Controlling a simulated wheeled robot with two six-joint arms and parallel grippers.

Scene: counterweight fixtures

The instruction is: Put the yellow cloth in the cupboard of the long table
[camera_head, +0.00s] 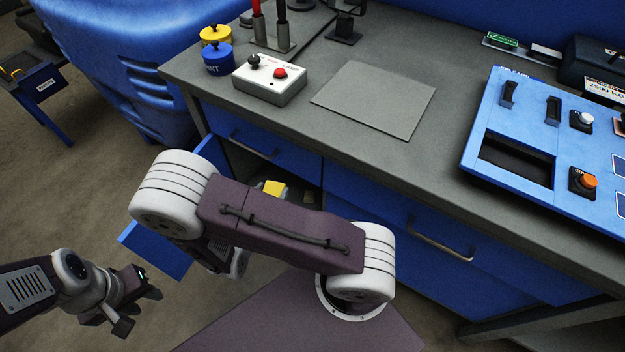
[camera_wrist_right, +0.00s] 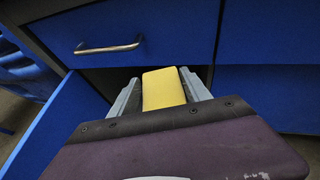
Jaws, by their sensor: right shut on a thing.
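The yellow cloth (camera_wrist_right: 163,92) is a flat yellow piece between the two grey fingers of my right gripper (camera_wrist_right: 160,78), which is shut on it. In the head view a bit of the cloth (camera_head: 274,187) shows beyond my right arm, which hides most of that gripper. The cloth is at the dark opening of the cupboard (camera_wrist_right: 105,78) under the long table (camera_head: 300,119). How far it reaches inside I cannot tell. The cupboard's blue door (camera_head: 158,252) stands open at the left. My left gripper (camera_head: 139,309) is open and empty above the floor at lower left.
A drawer (camera_head: 250,140) with a metal handle is shut above the opening. A white box with buttons (camera_head: 270,82), yellow and blue round weights (camera_head: 218,58), a grey mat (camera_head: 375,98) and a blue panel (camera_head: 530,112) are on the table.

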